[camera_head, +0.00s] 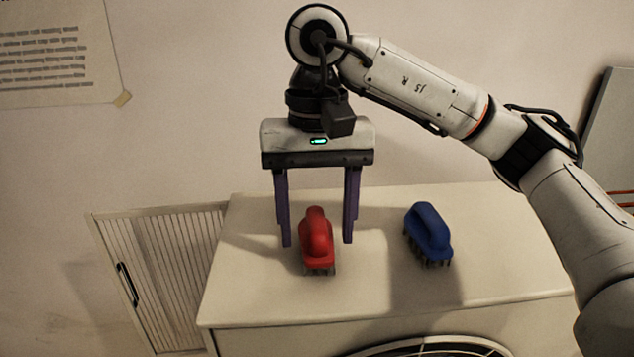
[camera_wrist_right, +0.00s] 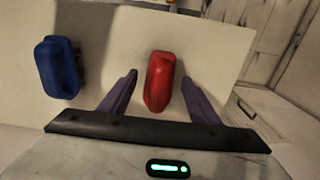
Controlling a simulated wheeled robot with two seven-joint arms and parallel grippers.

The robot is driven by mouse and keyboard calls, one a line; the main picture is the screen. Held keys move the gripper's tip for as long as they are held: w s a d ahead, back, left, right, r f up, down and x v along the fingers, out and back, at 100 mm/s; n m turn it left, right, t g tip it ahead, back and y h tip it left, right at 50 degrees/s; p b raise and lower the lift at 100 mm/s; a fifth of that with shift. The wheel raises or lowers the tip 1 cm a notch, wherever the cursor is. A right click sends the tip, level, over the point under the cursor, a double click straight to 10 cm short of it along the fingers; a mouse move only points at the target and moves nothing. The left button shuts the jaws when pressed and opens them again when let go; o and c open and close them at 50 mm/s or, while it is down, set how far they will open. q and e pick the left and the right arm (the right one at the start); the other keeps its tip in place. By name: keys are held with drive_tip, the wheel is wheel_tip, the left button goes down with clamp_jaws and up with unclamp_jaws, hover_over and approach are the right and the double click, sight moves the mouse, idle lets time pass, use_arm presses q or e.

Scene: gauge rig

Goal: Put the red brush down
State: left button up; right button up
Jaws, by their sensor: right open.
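The red brush (camera_head: 316,240) rests bristles down on the pale box top, left of its middle. My right gripper (camera_head: 318,242) is open, pointing down, with one purple finger on each side of the red brush. In the right wrist view the red brush (camera_wrist_right: 160,82) lies between the open fingertips (camera_wrist_right: 160,80), with a gap on each side. Whether the fingers touch the box top is hard to tell. My left gripper is in neither view.
A blue brush (camera_head: 428,232) stands on the box top (camera_head: 370,295) to the right of the red one; it also shows in the right wrist view (camera_wrist_right: 60,68). A louvred panel (camera_head: 165,270) with a dark handle is at left. The front of the box top is clear.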

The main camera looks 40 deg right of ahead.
sight(317, 222)
wheel_tip(317, 222, up, 12)
drive_tip(key=shift+f, duration=0.25)
idle(0.7)
